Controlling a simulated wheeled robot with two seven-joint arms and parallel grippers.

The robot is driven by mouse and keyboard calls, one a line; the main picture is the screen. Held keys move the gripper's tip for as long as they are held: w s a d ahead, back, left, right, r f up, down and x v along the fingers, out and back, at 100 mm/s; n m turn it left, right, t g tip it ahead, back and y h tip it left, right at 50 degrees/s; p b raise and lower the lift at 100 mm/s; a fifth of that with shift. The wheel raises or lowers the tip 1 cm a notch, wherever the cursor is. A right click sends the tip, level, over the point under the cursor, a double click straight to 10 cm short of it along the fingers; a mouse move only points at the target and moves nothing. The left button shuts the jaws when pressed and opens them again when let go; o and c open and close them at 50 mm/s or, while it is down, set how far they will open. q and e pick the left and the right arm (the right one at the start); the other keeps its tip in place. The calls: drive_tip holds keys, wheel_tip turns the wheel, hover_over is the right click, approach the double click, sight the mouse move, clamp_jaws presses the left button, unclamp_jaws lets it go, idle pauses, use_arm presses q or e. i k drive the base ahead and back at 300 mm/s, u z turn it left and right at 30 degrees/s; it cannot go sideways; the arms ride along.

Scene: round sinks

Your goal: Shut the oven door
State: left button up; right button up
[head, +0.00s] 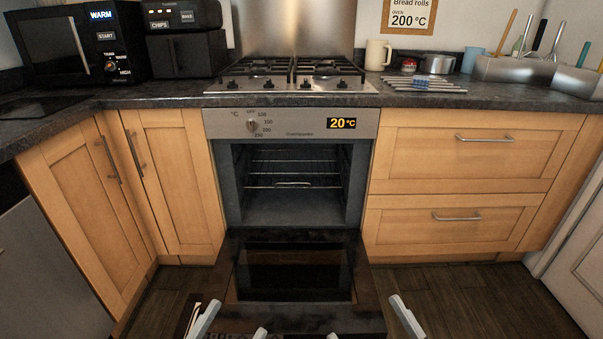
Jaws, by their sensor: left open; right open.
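The oven (290,119) is in the middle of the head view under the hob. Its door (360,318) is wide open, folded down toward me, with a dark glass pane. The cavity shows wire racks and looks empty. My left gripper (231,327) is open at the bottom edge of the view, by the door's near left part. My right gripper (370,327) is open at the bottom edge, by the door's near right part. Only fingertips show. I cannot tell whether they touch the door. The door's handle is not visible.
Wooden cupboards (175,170) stand left of the oven and drawers (470,150) right of it. The drawer fronts are closed. Dark floor (480,295) is free right of the door. A gas hob (290,75) sits above, with a mug (377,54) on the counter.

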sight(288, 284)
drive_tip(key=u, duration=0.05)
drive_tip(key=k, duration=0.5)
drive_tip(key=u, duration=1.85)
drive_tip(key=i, duration=1)
drive_tip(key=z, duration=2)
